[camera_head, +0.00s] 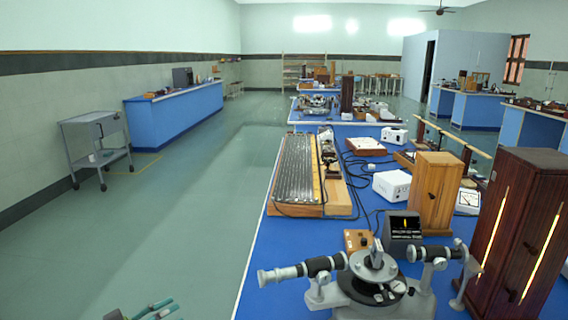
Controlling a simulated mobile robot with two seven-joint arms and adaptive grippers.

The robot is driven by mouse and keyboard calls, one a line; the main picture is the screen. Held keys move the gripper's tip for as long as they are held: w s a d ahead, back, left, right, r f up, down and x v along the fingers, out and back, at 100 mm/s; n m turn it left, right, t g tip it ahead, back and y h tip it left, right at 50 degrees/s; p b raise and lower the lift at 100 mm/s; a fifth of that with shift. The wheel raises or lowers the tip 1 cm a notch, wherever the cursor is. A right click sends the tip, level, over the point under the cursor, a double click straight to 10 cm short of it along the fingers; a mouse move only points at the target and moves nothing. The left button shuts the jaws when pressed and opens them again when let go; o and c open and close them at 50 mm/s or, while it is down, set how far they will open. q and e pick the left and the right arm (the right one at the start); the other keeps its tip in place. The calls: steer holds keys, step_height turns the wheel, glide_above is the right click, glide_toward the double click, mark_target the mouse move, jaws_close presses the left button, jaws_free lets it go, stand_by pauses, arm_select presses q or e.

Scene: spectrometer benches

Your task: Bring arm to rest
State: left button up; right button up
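Part of my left gripper (145,312) shows at the bottom edge, left of the middle, over the green floor. Only a few grey and teal pieces of it are in the picture, and the rest is cut off by the frame. I cannot tell whether it is open or shut, and I see no object at it. It is apart from the blue bench (262,262) to its right. My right gripper is not in view.
A spectrometer (376,262) stands at the bench's near end, beside wooden cabinets (520,225). A long wire board (296,170) lies farther back. A grey trolley (95,128) and a blue counter (175,108) stand left. The floor between is clear.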

arm_select(q)
steer(key=s+a+f+n+y, duration=0.1)
steer(key=s+f+n+y, duration=0.25)
steer(key=f, duration=0.75)
steer(key=s+a+f+n+y, duration=0.15)
steer(key=s+f+y, duration=0.35)
steer(key=f, duration=0.5)
steer(key=s+a+f+n+y, duration=0.1)
steer(key=s+f+n+y, duration=0.3)
steer(key=f, duration=0.7)
steer(key=s+d+f+g+y+p, duration=0.1)
steer(key=s+f+g, duration=0.2)
steer(key=s+f, duration=0.4)
steer(key=s+d+f+g+y, duration=0.15)
steer(key=s+f, duration=0.25)
steer(key=s, duration=0.5)
steer(key=s+d+f+g, duration=0.2)
steer(key=s+g, duration=0.1)
steer(key=s, duration=0.8)
steer(key=s+d+f+g, duration=0.3)
steer(key=s+g, duration=0.1)
steer(key=s, duration=0.6)
steer(key=shift+s+f+h+p, duration=0.3)
steer(key=shift+s+h, duration=0.1)
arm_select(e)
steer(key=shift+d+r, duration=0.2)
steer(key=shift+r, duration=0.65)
